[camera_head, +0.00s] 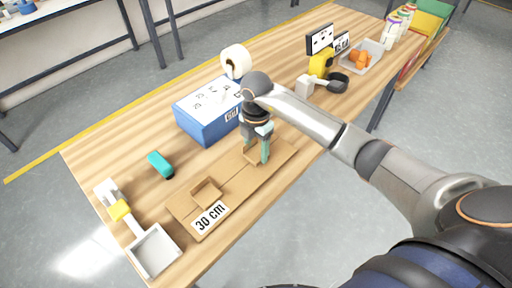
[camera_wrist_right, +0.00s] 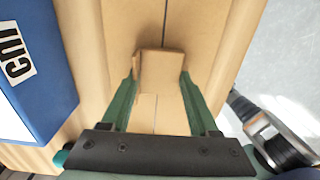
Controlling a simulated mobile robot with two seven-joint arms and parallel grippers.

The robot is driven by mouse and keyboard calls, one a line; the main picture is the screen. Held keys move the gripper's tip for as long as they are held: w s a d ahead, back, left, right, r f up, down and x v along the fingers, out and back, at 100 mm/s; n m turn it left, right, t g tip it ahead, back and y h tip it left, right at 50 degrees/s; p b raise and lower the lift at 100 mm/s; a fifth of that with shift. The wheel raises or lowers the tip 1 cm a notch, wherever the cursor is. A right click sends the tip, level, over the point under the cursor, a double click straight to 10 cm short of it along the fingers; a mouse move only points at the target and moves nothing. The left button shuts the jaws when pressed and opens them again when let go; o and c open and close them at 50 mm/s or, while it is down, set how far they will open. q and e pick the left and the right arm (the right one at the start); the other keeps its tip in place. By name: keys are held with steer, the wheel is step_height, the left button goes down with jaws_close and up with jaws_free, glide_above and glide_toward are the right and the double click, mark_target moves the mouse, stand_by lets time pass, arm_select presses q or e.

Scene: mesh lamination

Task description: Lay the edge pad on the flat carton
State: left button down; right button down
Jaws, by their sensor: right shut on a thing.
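The flat carton (camera_head: 232,182) is a long brown cardboard sheet on the wooden table, with a "30 cm" label at its near left end. It fills the middle of the right wrist view (camera_wrist_right: 110,25). My right gripper (camera_head: 262,152) points down over the carton's far right part. Its green fingers (camera_wrist_right: 160,95) are shut on a small folded cardboard edge pad (camera_wrist_right: 158,70). The held pad (camera_head: 250,153) is partly hidden by the fingers; I cannot tell whether it touches the carton. A similar cardboard piece (camera_head: 206,191) sits on the carton near the label. My left gripper is not in view.
A blue box (camera_head: 205,127) with a white printed top stands close behind the carton.

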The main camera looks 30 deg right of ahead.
mark_target(256, 153)
steer(key=c, duration=0.6)
jaws_free()
steer(key=shift+f, duration=0.15)
steer(key=o, duration=0.5)
steer(key=shift+c, duration=0.2)
steer(key=shift+r, duration=0.3)
step_height(256, 153, up, 12)
steer(key=shift+f, duration=0.15)
